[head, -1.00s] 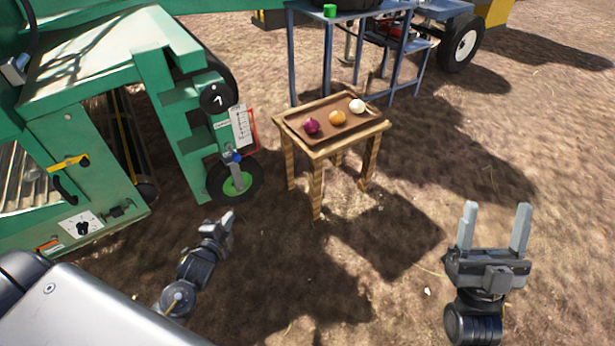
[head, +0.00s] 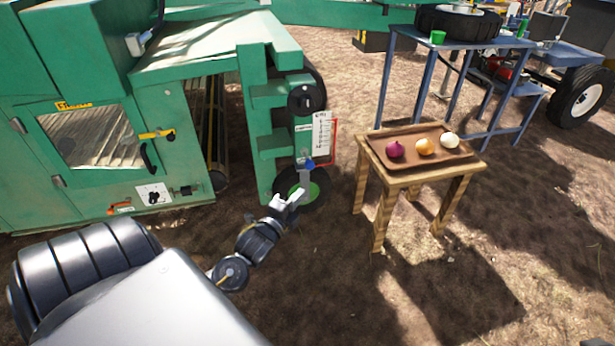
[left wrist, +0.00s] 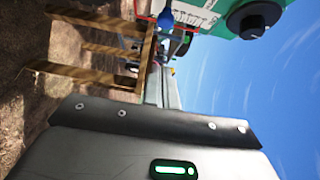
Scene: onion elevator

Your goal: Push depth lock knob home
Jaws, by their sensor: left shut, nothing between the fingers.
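A small blue knob (head: 309,163), which looks like the depth lock knob, sits below the white scale plate (head: 322,135) on the green machine (head: 262,130), above a wheel with a green hub (head: 300,188). It also shows at the top of the left wrist view (left wrist: 166,20), beyond my fingertips. My left gripper (head: 290,199) is shut and empty, just below and left of the knob. In the left wrist view its fingers (left wrist: 161,86) point towards the knob; I cannot tell if they touch it. My right gripper is not in view.
A black round handwheel (head: 305,98) is above the scale. A wooden table (head: 400,180) stands to the right with a tray (head: 437,155) of three onions. A blue steel bench (head: 480,48) is behind. Open dirt lies in front.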

